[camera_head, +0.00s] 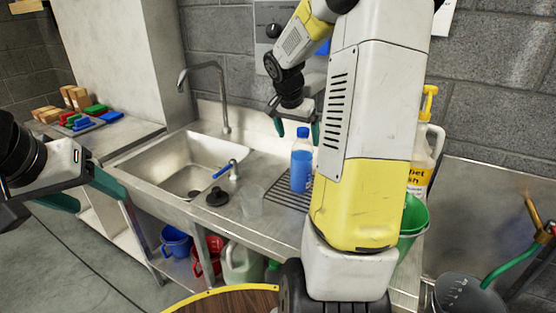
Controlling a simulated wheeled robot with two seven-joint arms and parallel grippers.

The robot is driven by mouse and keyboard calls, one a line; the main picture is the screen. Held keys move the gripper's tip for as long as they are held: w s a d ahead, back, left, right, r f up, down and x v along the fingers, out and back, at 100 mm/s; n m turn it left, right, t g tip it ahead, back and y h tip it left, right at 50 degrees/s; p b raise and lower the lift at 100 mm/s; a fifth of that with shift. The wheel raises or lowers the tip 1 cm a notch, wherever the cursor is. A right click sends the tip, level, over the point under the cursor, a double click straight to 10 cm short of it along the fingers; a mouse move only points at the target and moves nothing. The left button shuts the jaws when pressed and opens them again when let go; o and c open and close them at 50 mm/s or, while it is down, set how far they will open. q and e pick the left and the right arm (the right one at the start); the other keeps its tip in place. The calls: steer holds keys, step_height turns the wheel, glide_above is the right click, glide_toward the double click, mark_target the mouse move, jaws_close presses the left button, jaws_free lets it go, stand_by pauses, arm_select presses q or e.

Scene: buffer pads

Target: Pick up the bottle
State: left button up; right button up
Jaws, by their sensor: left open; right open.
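A clear bottle with blue liquid and a blue cap (301,165) stands upright on a dark drain rack on the steel counter, right of the sink. My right gripper (297,126) is open with its green fingers pointing down, around or just above the bottle's cap; I cannot tell whether they touch it. My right arm's large yellow and white link covers the area right of the bottle. My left gripper (98,200) is open and empty at the far left, well away from the bottle, in front of the counter.
The sink (178,165) with its tall faucet (220,95) lies left of the bottle. A clear cup (251,201) and a black stopper (217,196) stand in front. A green bucket (413,222) and yellow-pump jug (428,148) are at the right. Colored blocks (88,116) lie back left.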

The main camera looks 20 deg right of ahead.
mark_target(301, 150)
steer(key=x, duration=0.8)
steer(key=shift+c, duration=0.2)
steer(key=shift+r, duration=0.1)
jaws_close()
